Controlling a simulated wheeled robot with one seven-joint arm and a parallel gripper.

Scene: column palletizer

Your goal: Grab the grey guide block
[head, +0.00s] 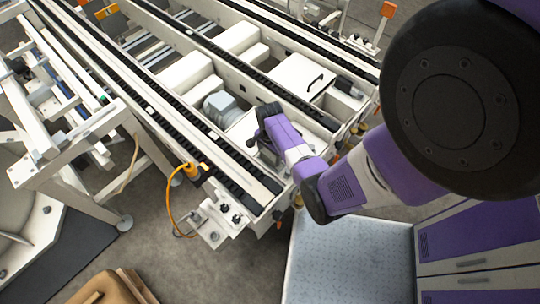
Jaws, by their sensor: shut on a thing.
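My purple and white arm reaches down from the right over the conveyor frame. My gripper (262,150) is small at its far end, low over the inner side of the conveyor rail (215,132). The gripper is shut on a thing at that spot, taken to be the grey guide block. The block is mostly hidden by the gripper and wrist, and its outline cannot be made out. I cannot tell whether it touches the rail or is lifted clear.
A grey motor (223,107) sits between the rails, left of my gripper. A white box with a black handle (302,78) lies beyond. A yellow connector with an orange cable (191,170) is on the near frame. A stack of brown cartons (112,289) stands lower left.

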